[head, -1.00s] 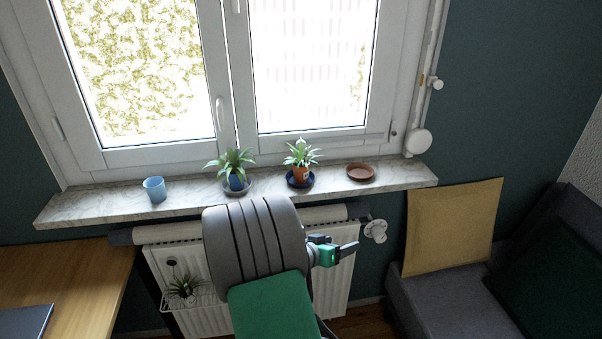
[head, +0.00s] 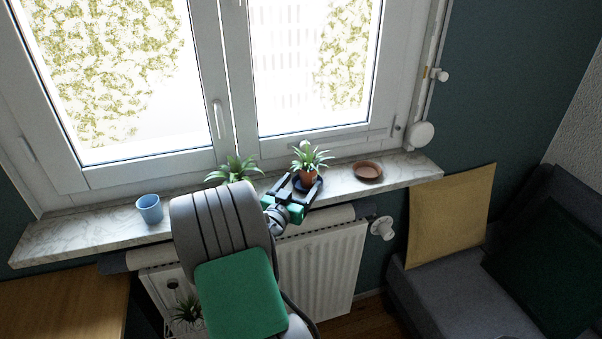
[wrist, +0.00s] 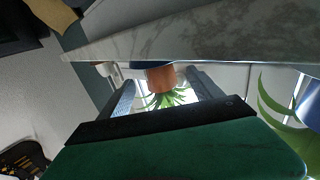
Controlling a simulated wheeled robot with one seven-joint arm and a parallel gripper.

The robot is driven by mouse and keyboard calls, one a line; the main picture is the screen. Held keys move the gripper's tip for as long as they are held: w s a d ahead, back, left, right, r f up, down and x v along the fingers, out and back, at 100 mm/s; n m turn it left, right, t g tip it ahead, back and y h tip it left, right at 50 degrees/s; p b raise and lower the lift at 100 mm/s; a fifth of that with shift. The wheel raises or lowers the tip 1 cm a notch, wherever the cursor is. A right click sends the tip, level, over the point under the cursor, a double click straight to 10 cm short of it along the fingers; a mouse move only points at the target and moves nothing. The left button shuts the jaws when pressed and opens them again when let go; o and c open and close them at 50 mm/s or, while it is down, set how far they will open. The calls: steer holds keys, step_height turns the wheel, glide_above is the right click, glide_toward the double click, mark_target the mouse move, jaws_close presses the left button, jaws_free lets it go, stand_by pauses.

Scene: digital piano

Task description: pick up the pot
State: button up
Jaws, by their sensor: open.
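A terracotta pot (head: 307,177) with a spiky green plant (head: 308,157) stands upright in a dark blue saucer (head: 317,187) on the marble window sill. My gripper (head: 297,186) is open at the sill, its fingers pointing toward this pot. In the wrist view the terracotta pot (wrist: 160,78) appears between the two spread fingers. I cannot tell whether either finger touches it. A light blue pot (head: 149,208), with no plant showing, stands at the sill's left. Another green plant (head: 235,169) is left of my gripper; its pot is hidden behind my arm.
An empty terracotta saucer (head: 367,170) lies right of the potted plant on the sill (head: 405,172). The window (head: 225,150) is close behind. A radiator (head: 335,265) and its valve (head: 383,228) are below. A yellow cushion (head: 450,215) and sofa stand right.

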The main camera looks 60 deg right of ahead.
mark_target(305, 178)
steer(key=d+p, duration=0.2)
steer(key=d, duration=0.4)
steer(key=shift+w, duration=0.1)
steer(key=shift+a, duration=0.1)
jaws_close()
stand_by(0.5)
